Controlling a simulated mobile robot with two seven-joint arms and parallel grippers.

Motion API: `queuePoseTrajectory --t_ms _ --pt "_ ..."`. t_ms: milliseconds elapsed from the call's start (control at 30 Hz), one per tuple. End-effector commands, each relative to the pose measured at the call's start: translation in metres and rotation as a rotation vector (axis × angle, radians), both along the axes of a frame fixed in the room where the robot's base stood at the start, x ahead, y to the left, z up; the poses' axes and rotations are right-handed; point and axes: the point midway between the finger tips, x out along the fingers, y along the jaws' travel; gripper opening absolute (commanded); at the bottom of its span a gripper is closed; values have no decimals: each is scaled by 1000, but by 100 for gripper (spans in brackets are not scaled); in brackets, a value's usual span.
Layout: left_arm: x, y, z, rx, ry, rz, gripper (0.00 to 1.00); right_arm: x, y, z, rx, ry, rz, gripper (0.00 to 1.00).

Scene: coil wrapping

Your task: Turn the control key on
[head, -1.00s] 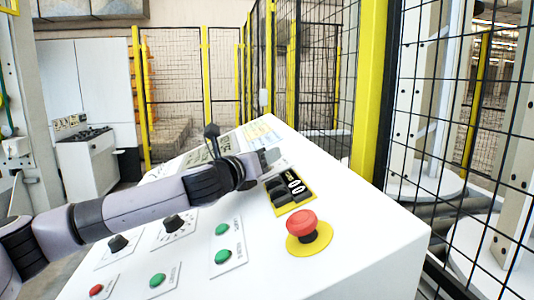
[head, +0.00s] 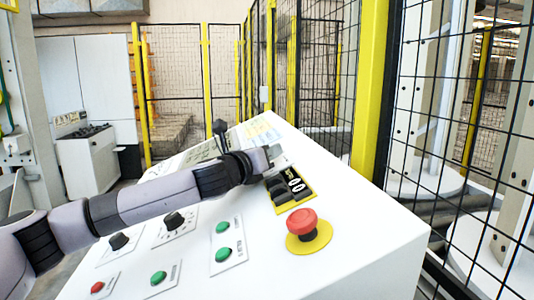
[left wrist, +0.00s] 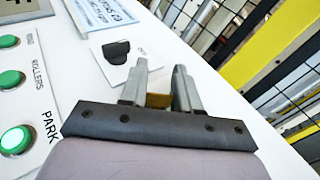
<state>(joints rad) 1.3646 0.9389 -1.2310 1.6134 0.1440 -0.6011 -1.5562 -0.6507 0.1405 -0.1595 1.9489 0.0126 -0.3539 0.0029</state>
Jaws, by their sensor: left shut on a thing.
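The control key shows as a small brass-yellow piece (left wrist: 158,100) low between the fingers of my left gripper (left wrist: 161,82) in the left wrist view. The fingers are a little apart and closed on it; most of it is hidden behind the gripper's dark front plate. In the head view my left gripper (head: 275,153) is low over the right side of the white sloping control panel (head: 360,220). The key cannot be made out there, and its turn position cannot be told. My right gripper is not in view.
A red emergency button (head: 302,221) on a yellow disc and a black switch block (head: 283,187) on a yellow plate are near the gripper. Green buttons (head: 223,254) and black knobs (head: 173,219) are below the arm. A mesh fence (head: 455,130) stands to the right.

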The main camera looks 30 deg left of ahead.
Motion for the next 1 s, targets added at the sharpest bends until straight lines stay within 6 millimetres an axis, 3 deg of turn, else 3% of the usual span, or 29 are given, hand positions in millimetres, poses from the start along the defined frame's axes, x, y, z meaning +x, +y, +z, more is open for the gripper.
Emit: queuePoseTrajectory --t_ms 367,1000 --pt "0 -1 0 41 -50 -139 1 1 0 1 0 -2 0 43" --pt "-3 -9 -1 165 -219 -612 1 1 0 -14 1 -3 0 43"
